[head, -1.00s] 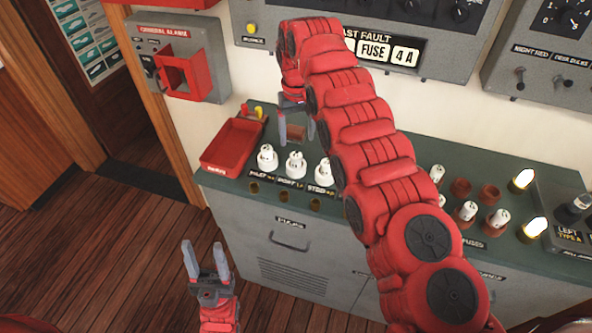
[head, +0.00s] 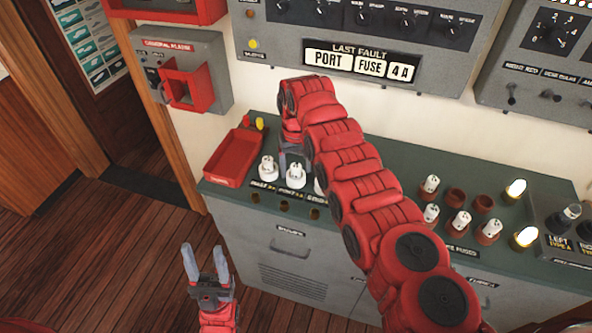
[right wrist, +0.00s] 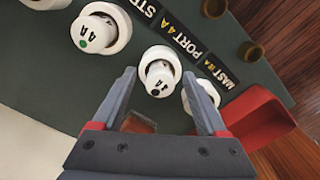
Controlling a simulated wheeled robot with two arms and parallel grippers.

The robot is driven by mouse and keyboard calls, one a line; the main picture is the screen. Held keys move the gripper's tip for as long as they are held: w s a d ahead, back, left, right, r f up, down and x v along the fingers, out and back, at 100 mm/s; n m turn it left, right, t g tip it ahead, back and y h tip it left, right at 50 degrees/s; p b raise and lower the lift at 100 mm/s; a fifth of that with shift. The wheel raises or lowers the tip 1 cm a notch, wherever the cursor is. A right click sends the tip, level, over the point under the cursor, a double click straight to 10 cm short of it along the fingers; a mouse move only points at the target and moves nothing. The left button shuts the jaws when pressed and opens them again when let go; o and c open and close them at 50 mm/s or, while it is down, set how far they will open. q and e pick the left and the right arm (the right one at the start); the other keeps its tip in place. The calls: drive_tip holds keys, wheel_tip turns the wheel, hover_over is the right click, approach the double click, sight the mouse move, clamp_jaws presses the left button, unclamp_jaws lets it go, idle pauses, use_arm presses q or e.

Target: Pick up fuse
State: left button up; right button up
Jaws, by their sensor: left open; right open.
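Three white fuses stand in a row of holders on the green console top, by the labels MAST, PORT and STBD. In the head view I see the mast fuse (head: 268,170), the port fuse (head: 295,175) and, mostly behind my right arm, the starboard fuse (head: 319,187). My right gripper (head: 293,155) is open just behind the port fuse. In the right wrist view the port fuse (right wrist: 159,72), marked 4A with a dark dot, shows between the tips of the right gripper (right wrist: 162,84); contact cannot be told. The starboard fuse (right wrist: 100,32) has a green dot. My left gripper (head: 207,265) is open and empty, low in front of the cabinet.
A red tray (head: 233,158) stands left of the fuses. More fuses in brown sockets (head: 461,222) and lit lamps (head: 515,189) stand to the right. The wall panel (head: 362,62) reads LAST FAULT PORT FUSE 4 A. The wooden floor at left is clear.

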clamp_jaws()
drive_tip(key=shift+r, duration=0.15)
